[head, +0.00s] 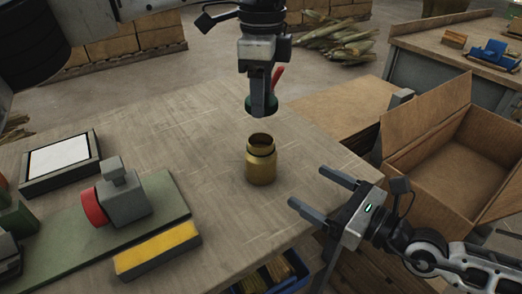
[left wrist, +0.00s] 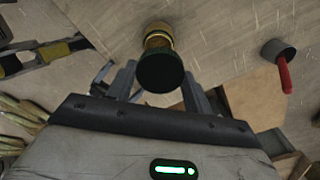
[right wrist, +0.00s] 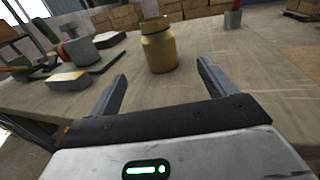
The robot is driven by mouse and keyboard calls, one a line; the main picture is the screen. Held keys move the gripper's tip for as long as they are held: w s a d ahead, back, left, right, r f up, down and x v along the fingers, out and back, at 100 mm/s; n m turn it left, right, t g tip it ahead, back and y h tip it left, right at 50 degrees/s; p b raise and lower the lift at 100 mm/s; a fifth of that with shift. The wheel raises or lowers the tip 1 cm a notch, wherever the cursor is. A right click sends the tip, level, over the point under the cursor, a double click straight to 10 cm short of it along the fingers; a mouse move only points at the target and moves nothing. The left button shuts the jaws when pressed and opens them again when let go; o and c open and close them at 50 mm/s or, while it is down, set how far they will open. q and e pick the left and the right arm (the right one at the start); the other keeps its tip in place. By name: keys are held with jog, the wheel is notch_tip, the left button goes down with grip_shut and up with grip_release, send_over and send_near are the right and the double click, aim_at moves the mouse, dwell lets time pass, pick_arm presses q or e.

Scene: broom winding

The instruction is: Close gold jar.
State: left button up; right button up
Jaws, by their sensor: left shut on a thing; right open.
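The gold jar (head: 261,167) stands upright on the table with its dark mouth open at the top. My left gripper (head: 262,112) comes down from above and is shut on a dark green lid (left wrist: 161,73). The lid is held above the jar, with a gap between them in the head view. In the left wrist view the lid partly covers the jar (left wrist: 156,34). My right gripper (head: 307,188) is open and empty, to the right of the jar and pointing at it. In the right wrist view the jar (right wrist: 158,48) appears beyond and between the fingers, apart from them.
A red-handled grey object (left wrist: 278,52) stands behind my left gripper. A green board (head: 165,200) with a grey-and-red device (head: 122,200) and a yellow-topped block (head: 157,249) lies at left. A framed white panel (head: 60,158) lies behind. An open cardboard box (head: 455,150) is at right.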

aim_at(273, 165)
pick_arm(q)
jog(key=shift+s, duration=0.25)
pick_arm(e)
jog(key=shift+s, duration=0.2)
pick_arm(q)
jog(key=shift+w, duration=0.1)
pick_arm(e)
jog(key=x, duration=1.2)
jog(key=shift+c, duration=0.2)
jog(key=c, duration=1.4)
pick_arm(q)
jog(key=shift+f, duration=2.5)
jog(key=shift+f, duration=0.9)
jog(key=shift+f, duration=0.6)
